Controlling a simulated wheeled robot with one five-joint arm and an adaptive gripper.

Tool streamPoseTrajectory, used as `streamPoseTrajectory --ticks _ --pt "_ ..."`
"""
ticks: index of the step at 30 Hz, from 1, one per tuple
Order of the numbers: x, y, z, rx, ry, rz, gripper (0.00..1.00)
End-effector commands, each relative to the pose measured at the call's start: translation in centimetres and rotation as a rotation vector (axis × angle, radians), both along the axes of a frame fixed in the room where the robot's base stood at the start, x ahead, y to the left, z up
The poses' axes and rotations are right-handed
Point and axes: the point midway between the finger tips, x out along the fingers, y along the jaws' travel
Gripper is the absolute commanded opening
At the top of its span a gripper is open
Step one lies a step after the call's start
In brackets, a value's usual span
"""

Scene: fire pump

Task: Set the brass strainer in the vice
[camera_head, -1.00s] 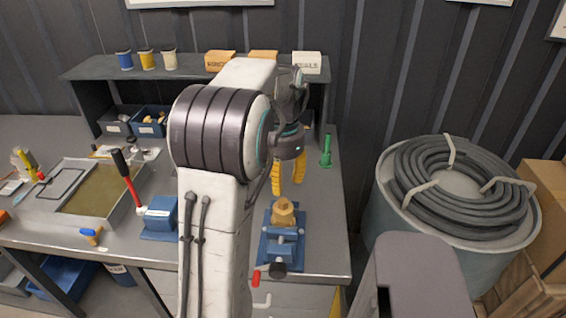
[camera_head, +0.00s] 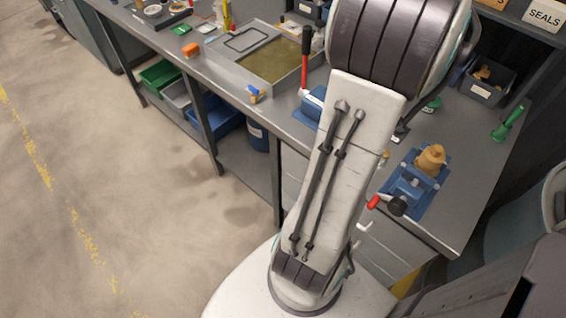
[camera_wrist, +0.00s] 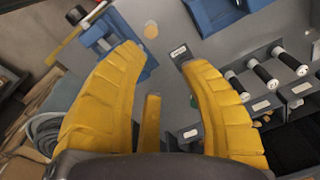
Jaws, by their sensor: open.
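The brass strainer (camera_head: 431,158), a tan-gold stepped piece, sits upright at the jaws of the blue vice (camera_head: 408,188) near the bench's right end. I cannot tell how tightly the jaws hold it. The vice has a dark knob and a red handle end. In the wrist view, part of a blue fixture (camera_wrist: 97,33) shows at upper left beside a tan disc, which I cannot identify for sure. My gripper (camera_wrist: 163,60) has its yellow fingers spread, with nothing between them, above the bench. In the head view my own arm hides the gripper.
A red-levered blue press (camera_head: 313,103) stands left of my arm, near a shallow tray (camera_head: 275,58). A grey parts bin (camera_head: 487,82) is at the back. The floor (camera_head: 130,220) at left is clear.

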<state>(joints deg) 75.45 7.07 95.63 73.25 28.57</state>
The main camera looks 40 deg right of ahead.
Motion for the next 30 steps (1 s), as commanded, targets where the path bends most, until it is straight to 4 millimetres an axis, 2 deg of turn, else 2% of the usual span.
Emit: streamPoseTrajectory --ticks 1,6,9,12,18,21,25,30 --pt "2.6 2.1 0.3 -0.017 -0.003 0.115 0.40" --pt "8.5 9.2 0.4 -0.073 -0.019 0.475 0.40" --pt "10.7 13.8 0.2 -0.105 -0.032 0.687 0.40" --pt "11.9 18.4 -0.3 -0.139 -0.050 0.898 0.40" --pt "12.0 26.4 -1.7 -0.200 -0.093 1.291 0.40" --pt "11.3 29.4 -2.5 -0.228 -0.116 1.454 0.40" --pt "10.2 32.1 -3.5 -0.255 -0.143 1.620 0.40" --pt "9.2 33.9 -4.3 -0.277 -0.165 1.750 0.40"
